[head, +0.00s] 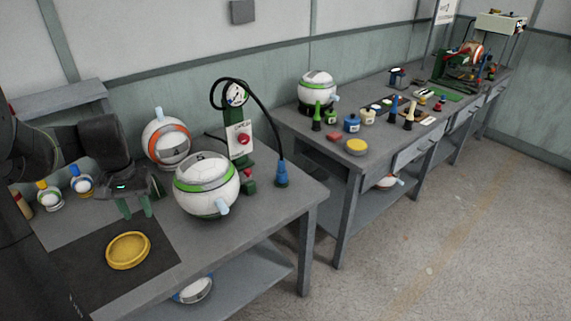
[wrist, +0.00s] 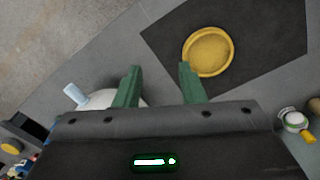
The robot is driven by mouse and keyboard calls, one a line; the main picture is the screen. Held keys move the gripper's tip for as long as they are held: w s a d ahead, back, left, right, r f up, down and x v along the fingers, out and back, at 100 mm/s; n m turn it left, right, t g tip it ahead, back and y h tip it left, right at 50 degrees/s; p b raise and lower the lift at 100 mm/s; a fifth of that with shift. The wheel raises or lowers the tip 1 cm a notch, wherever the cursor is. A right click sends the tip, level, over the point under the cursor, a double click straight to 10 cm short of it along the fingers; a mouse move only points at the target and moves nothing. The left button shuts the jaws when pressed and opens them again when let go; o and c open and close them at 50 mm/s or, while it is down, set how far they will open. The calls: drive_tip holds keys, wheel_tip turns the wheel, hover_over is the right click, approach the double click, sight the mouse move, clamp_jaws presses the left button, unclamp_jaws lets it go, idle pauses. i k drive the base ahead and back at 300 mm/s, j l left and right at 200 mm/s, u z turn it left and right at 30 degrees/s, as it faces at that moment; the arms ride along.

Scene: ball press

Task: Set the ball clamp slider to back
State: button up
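My gripper (head: 137,209) is open and empty, its green fingers pointing down above the near bench, left of a white-and-green ball (head: 205,187). The fingers also show apart in the wrist view (wrist: 160,76). That ball has a light blue peg at its lower right; in the wrist view the peg (wrist: 74,94) is left of the fingers and my gripper covers most of the ball. A green stand with a gauge (head: 236,93) and red button (head: 243,139) is behind the ball. A green frame (head: 441,72) with an orange-and-white ball stands on the far bench. I cannot make out a clamp slider for certain.
A yellow dish (head: 128,251) lies on a dark mat (head: 80,268) in front of my gripper. An orange-and-white ball (head: 166,143) is behind it. Small bottles (head: 82,181) stand at left. A black hose arches to a blue fitting (head: 282,174). Several small items crowd the far bench.

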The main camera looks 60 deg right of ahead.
sight(247, 171)
drive_tip(key=l+z, duration=0.2)
drive_tip(key=l, duration=0.45)
drive_tip(key=i+l+z, duration=0.2)
drive_tip(key=l, duration=0.4)
drive_tip(key=i+l+z, duration=0.15)
drive_tip(key=i+l, duration=0.05)
